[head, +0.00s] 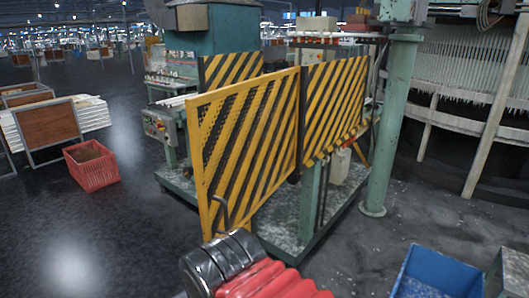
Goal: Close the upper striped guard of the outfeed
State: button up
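A yellow-framed mesh guard with black diagonal stripes (250,135) stands out from the machine towards me. It seems to hang from the green post at its right edge, swung out at an angle. A dark curved handle (221,212) sits at its lower left corner. A second striped panel (335,105) continues to the right of the post, and a third (230,68) stands behind. I cannot tell for certain which one is the upper guard. A black joint and red bellows at the bottom seem to be my arm; my gripper's fingers do not show.
A green column (391,125) stands right of the guards. A blue bin (438,275) is at the lower right, and a red crate (91,165) is on the left floor. The machine's base plate (285,235) juts out below the guard. The floor at left front is clear.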

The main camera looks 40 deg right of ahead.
aim_at(209, 144)
jog(key=z, duration=1.2)
jog(key=i, duration=1)
jog(key=z, duration=0.05)
jog(key=k, duration=1)
jog(key=u, duration=0.5)
